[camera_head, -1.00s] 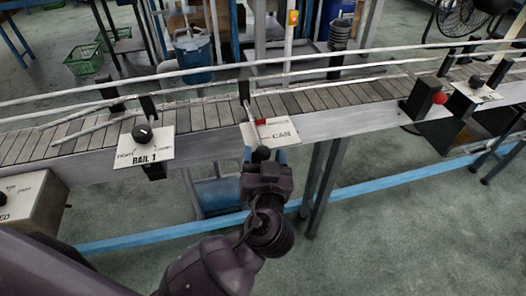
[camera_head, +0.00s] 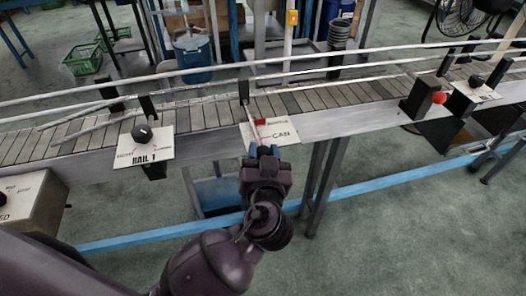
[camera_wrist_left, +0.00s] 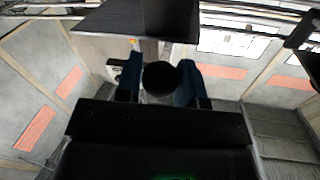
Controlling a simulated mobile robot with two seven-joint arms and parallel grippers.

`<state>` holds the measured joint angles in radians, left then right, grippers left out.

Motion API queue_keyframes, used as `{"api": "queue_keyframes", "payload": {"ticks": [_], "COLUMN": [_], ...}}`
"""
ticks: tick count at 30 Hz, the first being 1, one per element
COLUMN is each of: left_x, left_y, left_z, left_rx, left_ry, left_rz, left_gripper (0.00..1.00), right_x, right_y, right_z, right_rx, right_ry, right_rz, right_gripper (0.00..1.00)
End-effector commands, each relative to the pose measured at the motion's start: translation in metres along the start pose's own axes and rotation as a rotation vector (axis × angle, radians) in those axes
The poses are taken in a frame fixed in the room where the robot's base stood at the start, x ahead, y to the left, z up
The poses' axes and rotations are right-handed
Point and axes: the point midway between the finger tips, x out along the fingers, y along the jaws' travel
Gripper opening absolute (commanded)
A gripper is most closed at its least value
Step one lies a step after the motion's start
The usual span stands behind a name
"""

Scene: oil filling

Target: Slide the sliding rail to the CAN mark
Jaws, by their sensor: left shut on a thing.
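The sliding rail's pale rod (camera_head: 252,125) runs over a white label plate (camera_head: 283,139) on the conveyor's near side. A red marker (camera_head: 259,121) sits near the plate's far edge, beyond the CAN mark (camera_head: 281,134). My left gripper (camera_head: 264,151) is at the plate's near edge, its blue fingers shut on the rail's round black knob. In the left wrist view, the knob (camera_wrist_left: 160,78) shows between the two blue fingertips. In the head view, the fingers hide most of the knob. My right gripper is not in view.
A RAIL 1 plate with a black dial (camera_head: 142,134) is at the left. A red knob on a black block (camera_head: 438,98) is at the right. Guide rails run along the slatted conveyor (camera_head: 330,97). A blue floor beam (camera_head: 350,191) passes below.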

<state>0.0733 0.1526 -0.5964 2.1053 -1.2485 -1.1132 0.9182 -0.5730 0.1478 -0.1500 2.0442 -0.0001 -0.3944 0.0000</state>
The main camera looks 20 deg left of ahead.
Motion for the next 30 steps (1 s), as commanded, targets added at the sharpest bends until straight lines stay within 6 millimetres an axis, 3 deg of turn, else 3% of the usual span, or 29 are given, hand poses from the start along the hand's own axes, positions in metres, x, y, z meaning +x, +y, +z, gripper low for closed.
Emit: {"api": "queue_keyframes", "payload": {"ticks": [9,19,20,21,24,30], "left_x": [-0.04,-0.043,-0.043,-0.043,-0.043,-0.042], "left_y": [0.009,0.008,0.008,0.008,0.008,0.008], "left_z": [0.001,-0.002,-0.002,-0.002,-0.002,-0.002], "left_rx": [-0.001,-0.001,-0.001,-0.001,-0.001,-0.001], "left_ry": [-0.005,-0.001,-0.001,-0.001,0.0,0.0], "left_rz": [0.002,0.0,0.0,-0.001,0.0,0.0], "left_gripper": [0.0,0.0,0.37,0.43,0.59,0.6], "right_x": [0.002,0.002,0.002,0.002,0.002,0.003], "right_y": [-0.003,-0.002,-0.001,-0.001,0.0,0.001], "right_z": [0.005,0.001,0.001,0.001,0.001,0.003], "right_rx": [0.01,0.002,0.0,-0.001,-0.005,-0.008], "right_ry": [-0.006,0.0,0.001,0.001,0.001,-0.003], "right_rz": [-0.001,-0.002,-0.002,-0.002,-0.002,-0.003], "right_gripper": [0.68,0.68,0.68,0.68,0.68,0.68]}}
